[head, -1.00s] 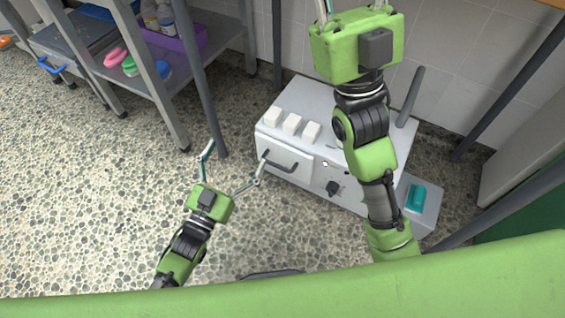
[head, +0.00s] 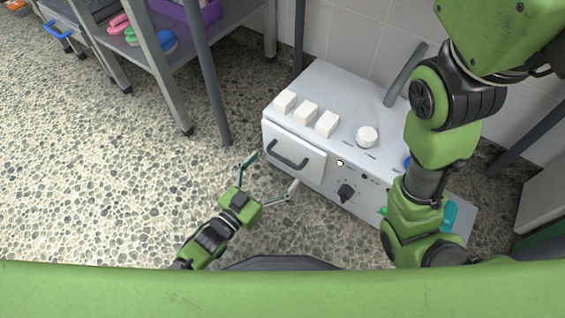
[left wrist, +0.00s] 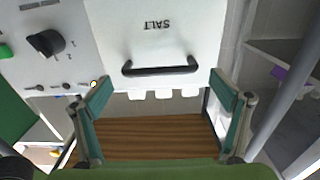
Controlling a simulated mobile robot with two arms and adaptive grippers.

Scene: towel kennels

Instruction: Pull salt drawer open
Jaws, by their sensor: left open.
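The salt drawer (head: 312,160) is a white front panel with a black bar handle (head: 289,155) on the grey-white machine. It looks shut. In the left wrist view the drawer front (left wrist: 185,40) shows upside down with the word SALT, and its handle (left wrist: 160,70) lies between and a little beyond my fingertips. My left gripper (head: 271,172) is open and empty, in front of the drawer, its fingers spread wide and apart from the handle. My right arm rises across the right of the head view; its fingers are out of frame.
The machine (head: 345,95) has several white blocks on top, a black knob (head: 346,193) right of the drawer and a grey lever (head: 405,75). A metal shelf (head: 215,45) with its leg stands to the left. The pebbled floor (head: 100,170) at left is clear.

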